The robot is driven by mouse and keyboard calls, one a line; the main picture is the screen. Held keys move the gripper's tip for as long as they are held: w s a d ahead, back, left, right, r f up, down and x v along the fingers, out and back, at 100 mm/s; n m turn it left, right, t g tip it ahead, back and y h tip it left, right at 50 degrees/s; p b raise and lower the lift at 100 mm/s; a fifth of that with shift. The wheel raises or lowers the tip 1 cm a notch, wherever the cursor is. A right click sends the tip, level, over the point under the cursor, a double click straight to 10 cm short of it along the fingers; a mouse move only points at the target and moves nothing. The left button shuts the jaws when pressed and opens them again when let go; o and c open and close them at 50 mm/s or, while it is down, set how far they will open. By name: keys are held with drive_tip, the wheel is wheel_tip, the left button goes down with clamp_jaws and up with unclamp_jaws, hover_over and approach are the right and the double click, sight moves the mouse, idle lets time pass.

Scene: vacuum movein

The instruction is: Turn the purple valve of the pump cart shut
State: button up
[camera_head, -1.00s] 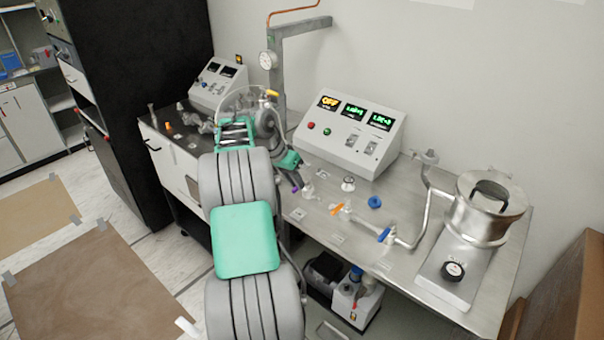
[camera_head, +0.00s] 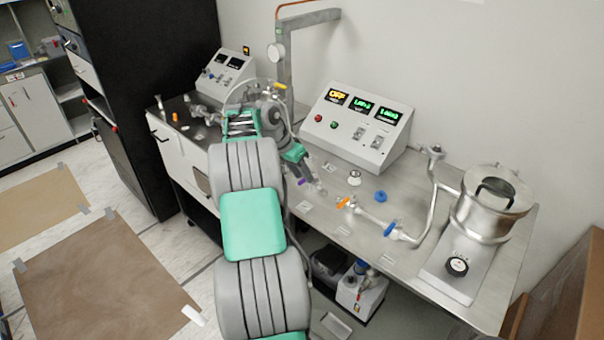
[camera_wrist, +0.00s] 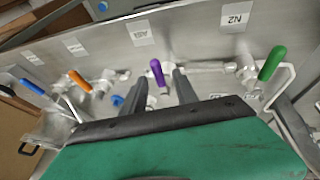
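The pump cart (camera_head: 415,265) is a steel-topped bench with valves along its front. The purple valve handle (camera_wrist: 157,73) shows in the wrist view, sticking up from its pipe fitting. In the head view the purple valve (camera_head: 301,182) is a small spot, partly hidden by my arm. My gripper (camera_wrist: 160,78) is open, with its two dark fingers on either side of the purple handle. I cannot tell whether either finger touches it. In the head view my gripper (camera_head: 309,179) is at the front left of the cart top.
An orange valve handle (camera_wrist: 80,81) and a blue one (camera_wrist: 32,86) are left of the purple one in the wrist view. A green valve handle (camera_wrist: 271,63) is to the right. A control box (camera_head: 355,125) stands behind, and a metal chamber (camera_head: 490,203) at the right.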

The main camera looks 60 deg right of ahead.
drive_tip(key=p+v, duration=0.1)
drive_tip(key=v, duration=0.6)
drive_tip(key=shift+a+r, duration=0.2)
drive_tip(key=shift+r, duration=0.1)
drive_tip(key=shift+w, duration=0.1)
